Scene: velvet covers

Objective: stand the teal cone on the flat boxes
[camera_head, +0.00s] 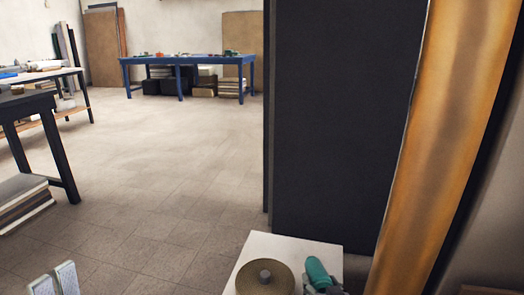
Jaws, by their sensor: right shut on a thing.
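The teal cone (316,271) shows at the bottom edge, tilted, over the right part of a pale flat top. My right gripper (325,284) is shut on it; most of this gripper is cut off by the frame. My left gripper (54,281) shows only as two grey finger ends at the bottom left. They are close together, and I cannot tell whether they are open or shut. A stack of flat, box-like things (24,203) lies low at the left by a dark table. I cannot tell whether these are the flat boxes.
A brown round object with a grey knob (265,278) sits on the pale top (290,244), left of the cone. A tall dark panel (335,120) and an orange-brown board (440,130) stand at right. A blue table (187,58) stands far back. The middle floor is clear.

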